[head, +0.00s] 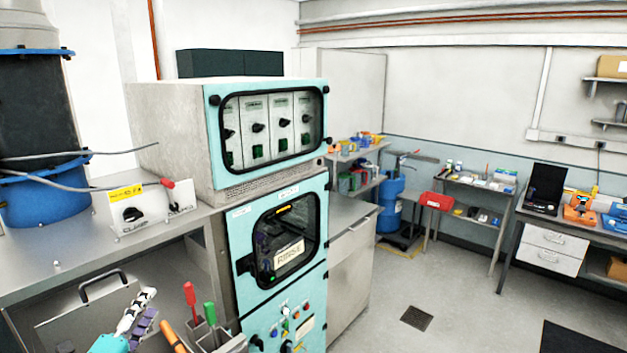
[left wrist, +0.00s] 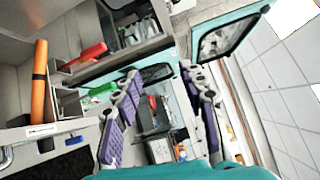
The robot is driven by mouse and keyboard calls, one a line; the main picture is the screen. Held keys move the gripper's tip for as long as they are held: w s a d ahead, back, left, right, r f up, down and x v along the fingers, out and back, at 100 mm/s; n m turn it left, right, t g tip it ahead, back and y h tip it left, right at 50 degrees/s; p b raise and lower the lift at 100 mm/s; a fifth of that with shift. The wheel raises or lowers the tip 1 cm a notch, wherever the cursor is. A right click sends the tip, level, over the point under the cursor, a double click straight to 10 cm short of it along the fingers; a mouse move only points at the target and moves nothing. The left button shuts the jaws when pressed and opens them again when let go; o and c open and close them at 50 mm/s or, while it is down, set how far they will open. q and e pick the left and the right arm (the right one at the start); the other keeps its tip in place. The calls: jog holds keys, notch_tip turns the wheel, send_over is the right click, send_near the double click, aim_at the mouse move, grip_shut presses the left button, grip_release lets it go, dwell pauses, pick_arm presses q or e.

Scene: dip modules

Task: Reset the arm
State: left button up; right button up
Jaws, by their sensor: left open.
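My left gripper (head: 140,320) shows at the bottom left of the head view, low in front of the steel bench and left of the tool holder. In the left wrist view its two purple-padded fingers (left wrist: 160,115) stand apart with nothing between them, so it is open and empty. Beyond the fingers are parts of the teal machine. My right gripper is in neither view.
A teal machine (head: 233,225) with a window marked RINSE stands right of the gripper. A holder (head: 215,338) with red, green and orange handled tools is close beside it. A steel bench (head: 60,265) carries a blue-based drum (head: 45,200) and a clamp switch box (head: 140,208). Open floor (head: 400,280) lies right.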

pick_arm(q)
jog(key=s+d+f+n+g, duration=1.1)
jog(key=s+d+f+n, duration=0.65)
jog(key=n, duration=0.25)
notch_tip(320, 180, down, 26)
jog(key=w+b, duration=0.1)
jog(key=b, duration=2.5)
jog(key=shift+a+r+b, duration=0.2)
jog(key=shift+r+b, duration=0.05)
jog(key=shift+b, duration=0.05)
jog(key=shift+o, duration=0.4)
jog(key=shift+w+f+b, duration=0.1)
jog(key=shift+f+b, duration=0.25)
jog(key=shift+r, duration=0.1)
